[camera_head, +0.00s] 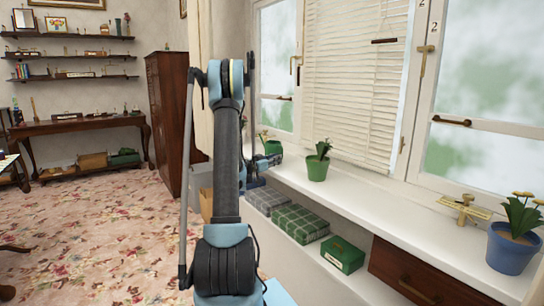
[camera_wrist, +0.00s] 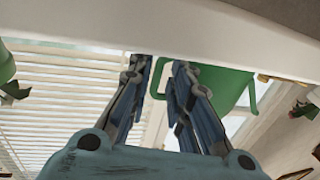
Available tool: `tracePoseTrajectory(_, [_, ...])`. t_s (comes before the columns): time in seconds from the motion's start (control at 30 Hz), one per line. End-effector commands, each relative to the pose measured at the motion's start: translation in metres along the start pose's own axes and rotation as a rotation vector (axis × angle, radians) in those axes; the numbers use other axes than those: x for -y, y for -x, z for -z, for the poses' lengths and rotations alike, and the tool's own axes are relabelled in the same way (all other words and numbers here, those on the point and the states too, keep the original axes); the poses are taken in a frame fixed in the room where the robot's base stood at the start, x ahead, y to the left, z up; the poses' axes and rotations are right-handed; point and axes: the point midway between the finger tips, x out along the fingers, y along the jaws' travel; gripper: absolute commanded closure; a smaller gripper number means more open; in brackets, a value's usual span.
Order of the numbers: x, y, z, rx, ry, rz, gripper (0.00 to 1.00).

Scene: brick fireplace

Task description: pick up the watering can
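A green watering can (camera_wrist: 228,88) with a thin handle shows in the wrist view, partly behind my right-hand finger. In the head view a small green shape (camera_head: 273,147), seemingly the can, is at the far end of the white window sill, partly hidden. My gripper (camera_wrist: 160,66) is open, with a clear gap between its two fingers. Green shows in part of that gap, but I cannot tell whether the fingers touch the can. In the head view my gripper (camera_head: 265,163) is small, at the sill's edge close to the green shape, and partly hidden by my arm.
The white sill (camera_head: 370,199) also holds a green potted plant (camera_head: 318,166), a brass object (camera_head: 464,208) and a blue potted plant (camera_head: 512,246). Below are plaid boxes (camera_head: 299,224) and a green box (camera_head: 342,254). A wooden cabinet (camera_head: 168,120) stands left of my arm. Carpet at left is mostly open.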

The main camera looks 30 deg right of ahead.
Motion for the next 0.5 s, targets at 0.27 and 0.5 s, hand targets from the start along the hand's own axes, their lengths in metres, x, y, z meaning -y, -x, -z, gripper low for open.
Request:
tracePoseTrajectory(0.27, [0.001, -0.020, 0.001, 0.000, 0.000, -0.001, 0.81])
tracePoseTrajectory(0.5, [0.001, -0.050, 0.001, 0.000, 0.000, -0.001, 0.81])
